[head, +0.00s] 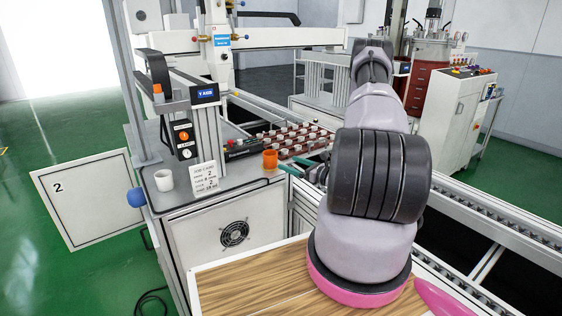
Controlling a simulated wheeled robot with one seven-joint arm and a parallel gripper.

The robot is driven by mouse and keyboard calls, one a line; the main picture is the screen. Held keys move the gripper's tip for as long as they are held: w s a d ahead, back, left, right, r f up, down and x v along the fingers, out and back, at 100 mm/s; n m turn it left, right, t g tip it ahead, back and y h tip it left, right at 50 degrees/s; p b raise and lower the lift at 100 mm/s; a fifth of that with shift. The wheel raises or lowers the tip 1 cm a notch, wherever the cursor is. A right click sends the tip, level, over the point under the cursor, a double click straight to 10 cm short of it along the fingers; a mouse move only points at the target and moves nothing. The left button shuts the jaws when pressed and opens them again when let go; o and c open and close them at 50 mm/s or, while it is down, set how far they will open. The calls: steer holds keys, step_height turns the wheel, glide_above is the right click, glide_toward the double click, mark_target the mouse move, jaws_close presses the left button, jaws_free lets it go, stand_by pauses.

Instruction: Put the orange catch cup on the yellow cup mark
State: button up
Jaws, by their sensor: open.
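The orange catch cup (270,160) stands upright on the grey worktop (238,186), near its right edge. My gripper (287,162) is just right of the cup, with its teal fingers apart and pointing left toward it. The fingers appear empty, and I cannot tell whether one touches the cup. My arm hides most of the gripper body. I cannot make out the yellow cup mark in this view.
A white cup (164,180) and a printed card (204,178) stand at the worktop's front left. A post with a control box (183,138) rises behind them. A tray of several small pots (290,139) lies behind the orange cup. A wooden surface (250,284) lies in front.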

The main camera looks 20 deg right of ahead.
steer(key=s+a+r+n+g+y, duration=0.1)
steer(key=s+a+r+n+g, duration=0.25)
steer(key=a+r+n, duration=0.35)
steer(key=s+a+r+n+g+y, duration=0.25)
steer(key=a+r+n+g, duration=0.2)
steer(key=r, duration=0.55)
steer(key=s+a+r+n+g+y, duration=0.1)
steer(key=s+a+r+n+g, duration=0.35)
steer(key=r, duration=0.35)
steer(key=s+r+n+t+h, duration=0.4)
steer(key=s+r+n+h, duration=0.6)
steer(key=s+r, duration=0.6)
steer(key=shift+s+a+h, duration=0.15)
steer(key=shift+s+h, duration=0.4)
steer(key=shift+h, duration=0.1)
